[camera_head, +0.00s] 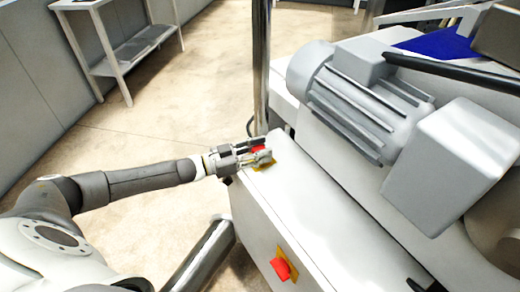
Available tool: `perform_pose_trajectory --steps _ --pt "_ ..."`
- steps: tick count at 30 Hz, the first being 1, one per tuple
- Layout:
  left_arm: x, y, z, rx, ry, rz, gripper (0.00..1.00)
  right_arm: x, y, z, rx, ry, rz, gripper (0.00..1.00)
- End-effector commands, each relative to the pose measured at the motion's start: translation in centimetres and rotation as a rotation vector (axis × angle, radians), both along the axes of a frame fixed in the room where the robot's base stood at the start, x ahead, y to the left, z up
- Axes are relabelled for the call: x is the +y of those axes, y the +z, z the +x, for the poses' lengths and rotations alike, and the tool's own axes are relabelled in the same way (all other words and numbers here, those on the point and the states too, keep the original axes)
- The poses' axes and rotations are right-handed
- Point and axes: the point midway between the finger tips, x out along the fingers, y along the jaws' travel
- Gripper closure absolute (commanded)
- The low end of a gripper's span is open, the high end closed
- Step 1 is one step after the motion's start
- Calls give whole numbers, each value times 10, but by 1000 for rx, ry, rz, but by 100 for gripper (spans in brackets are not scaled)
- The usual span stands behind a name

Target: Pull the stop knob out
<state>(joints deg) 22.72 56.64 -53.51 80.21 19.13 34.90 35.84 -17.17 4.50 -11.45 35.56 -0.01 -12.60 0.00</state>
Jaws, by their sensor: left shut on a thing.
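A red stop knob (259,149) on a yellow plate (263,163) sits on top of the white machine housing, at its far left corner. My left gripper (262,157) is shut on this knob, and its fingers cover much of it. Another red knob (281,268) on a yellow plate is on the front side of the housing (310,215), clear of the gripper. The frame does not tell which of the two is the stop knob by name. My right gripper is not in view.
A grey motor (350,95) sits on the machine to the right of the gripper. A shiny vertical post (261,65) stands just behind the knob. A grey shelf table (118,45) stands at the upper left by the wall. The floor between is clear.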

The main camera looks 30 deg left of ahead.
Motion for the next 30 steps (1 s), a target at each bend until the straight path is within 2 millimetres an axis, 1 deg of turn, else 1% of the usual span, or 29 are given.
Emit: perform_pose_trajectory --steps 1,4,5,9,16,18,22,26,30 --pt "0 5 2 -9 -1 -5 100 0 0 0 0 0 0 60" --pt "0 5 2 -11 -1 -6 100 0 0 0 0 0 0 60" --pt "0 6 2 -12 -1 -6 61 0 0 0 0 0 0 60" --pt "0 5 2 -10 -1 -5 43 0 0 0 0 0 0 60" --pt "0 3 1 -7 -1 -4 42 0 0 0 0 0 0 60" --pt "0 3 1 -7 0 -4 42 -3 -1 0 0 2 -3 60" --pt "6 2 -4 -6 1 -2 42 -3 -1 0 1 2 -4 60" --pt "20 1 -20 -3 1 0 42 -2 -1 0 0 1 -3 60" --pt "39 1 -42 -2 1 1 42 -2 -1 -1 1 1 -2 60"
